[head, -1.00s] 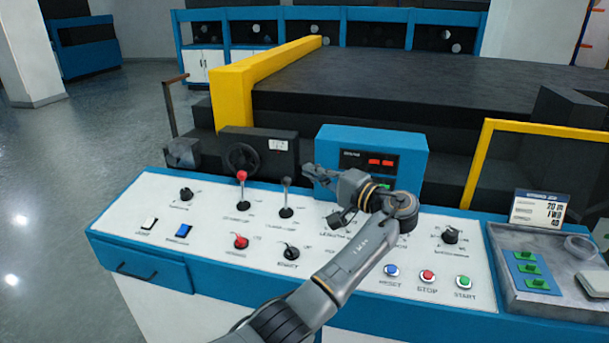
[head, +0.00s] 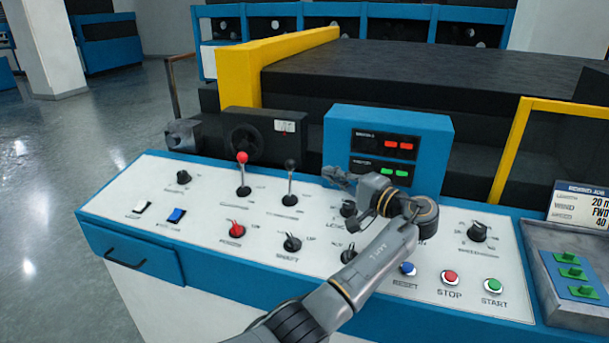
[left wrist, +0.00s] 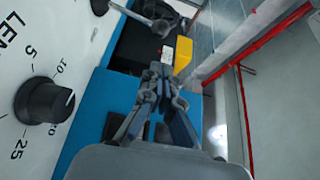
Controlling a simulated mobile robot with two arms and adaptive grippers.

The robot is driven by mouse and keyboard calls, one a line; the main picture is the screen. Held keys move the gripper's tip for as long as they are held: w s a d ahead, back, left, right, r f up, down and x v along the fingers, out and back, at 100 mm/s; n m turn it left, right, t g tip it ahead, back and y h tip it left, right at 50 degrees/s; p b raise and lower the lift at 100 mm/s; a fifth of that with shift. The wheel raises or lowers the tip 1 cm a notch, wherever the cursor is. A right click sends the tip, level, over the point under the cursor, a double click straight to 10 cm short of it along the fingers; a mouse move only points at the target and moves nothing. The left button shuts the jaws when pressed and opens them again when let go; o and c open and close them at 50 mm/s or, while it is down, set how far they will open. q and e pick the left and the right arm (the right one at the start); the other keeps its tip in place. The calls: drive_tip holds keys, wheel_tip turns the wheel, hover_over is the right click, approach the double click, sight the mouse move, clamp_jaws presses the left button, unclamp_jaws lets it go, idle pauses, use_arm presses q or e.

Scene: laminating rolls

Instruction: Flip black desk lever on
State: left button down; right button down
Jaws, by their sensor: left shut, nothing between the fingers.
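The black desk lever (head: 290,181), a thin metal rod with a dark round knob, stands nearly upright on the white console panel (head: 265,222). My left gripper (head: 329,176) is shut and empty, just to the right of the lever and apart from it. In the left wrist view a grey lever with a dark knob (left wrist: 161,27) shows at the top, beyond the shut fingertips (left wrist: 164,72). A red-knobbed lever (head: 242,175) stands left of the black one. My right gripper is not in view.
A blue display box (head: 440,135) stands behind my left gripper. Dials (head: 183,177) and rocker switches (head: 177,215) sit to the left. STOP (head: 450,278) and START (head: 492,285) buttons lie at the front right. A grey tray (head: 590,317) is at the right end.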

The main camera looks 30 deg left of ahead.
sight(290, 180)
use_arm(q)
drive_tip(key=shift+f, duration=0.55)
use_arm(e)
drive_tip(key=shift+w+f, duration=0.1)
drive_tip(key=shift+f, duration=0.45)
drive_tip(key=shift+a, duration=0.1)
